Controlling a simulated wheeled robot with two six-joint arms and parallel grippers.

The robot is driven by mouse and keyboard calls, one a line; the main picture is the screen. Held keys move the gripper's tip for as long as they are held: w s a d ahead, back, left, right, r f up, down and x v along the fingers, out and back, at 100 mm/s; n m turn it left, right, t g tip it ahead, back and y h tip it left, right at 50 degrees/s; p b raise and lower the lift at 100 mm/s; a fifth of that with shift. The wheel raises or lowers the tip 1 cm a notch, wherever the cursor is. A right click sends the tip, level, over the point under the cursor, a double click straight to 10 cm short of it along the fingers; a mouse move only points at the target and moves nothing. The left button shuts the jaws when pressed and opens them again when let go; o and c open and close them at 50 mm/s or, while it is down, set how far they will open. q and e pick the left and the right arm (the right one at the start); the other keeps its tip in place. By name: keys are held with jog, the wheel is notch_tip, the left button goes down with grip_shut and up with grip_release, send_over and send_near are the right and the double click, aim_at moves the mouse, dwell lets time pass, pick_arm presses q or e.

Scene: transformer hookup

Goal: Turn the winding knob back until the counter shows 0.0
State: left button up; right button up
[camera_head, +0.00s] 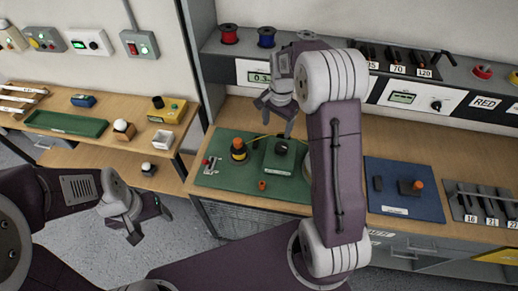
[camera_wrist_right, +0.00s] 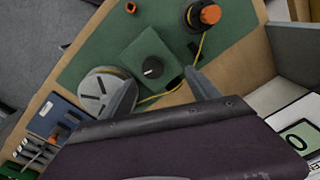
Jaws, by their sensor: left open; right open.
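A white panel with a counter display (camera_head: 260,78) stands at the back of the bench; its reading looks like 0.3, partly covered. The display also shows at the right wrist view's edge (camera_wrist_right: 298,138), where only a 0 is readable. Any knob on that panel is hidden behind my right gripper (camera_head: 277,112), which is open and empty before it. In the wrist view the right fingers (camera_wrist_right: 165,92) are apart above the green mat. A black knob (camera_wrist_right: 153,67) sits on a green box there. My left gripper (camera_head: 150,213) is open and empty at lower left.
A second panel with display and black knob (camera_head: 436,105) stands further right. An orange-topped black part (camera_head: 239,149) with a yellow wire is on the green mat (camera_head: 225,178). A blue mat (camera_head: 420,206) lies right; a side table (camera_head: 60,145) stands left.

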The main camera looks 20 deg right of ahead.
aim_at(281, 146)
jog(key=shift+m+g, duration=0.3)
jog(key=shift+g, duration=0.1)
jog(key=d+f, duration=0.2)
jog(key=f, duration=0.1)
jog(key=shift+d+f, duration=0.3)
jog(key=shift+d, duration=0.05)
jog(key=shift+d+f, duration=0.2)
jog(key=shift+f, duration=0.1)
notch_tip(281, 146, down, 8)
jog(key=shift+a+f+p, duration=0.1)
jog(key=shift+a+p, duration=0.05)
jog(key=shift+p, duration=1)
jog(key=shift+f, duration=0.2)
jog(key=shift+r, duration=0.1)
jog(key=shift+c, duration=0.9)
jog(key=c, duration=1.2)
pick_arm(q)
notch_tip(281, 146, up, 2)
jog(key=shift+s+a+r, duration=0.1)
jog(key=shift+r, duration=0.15)
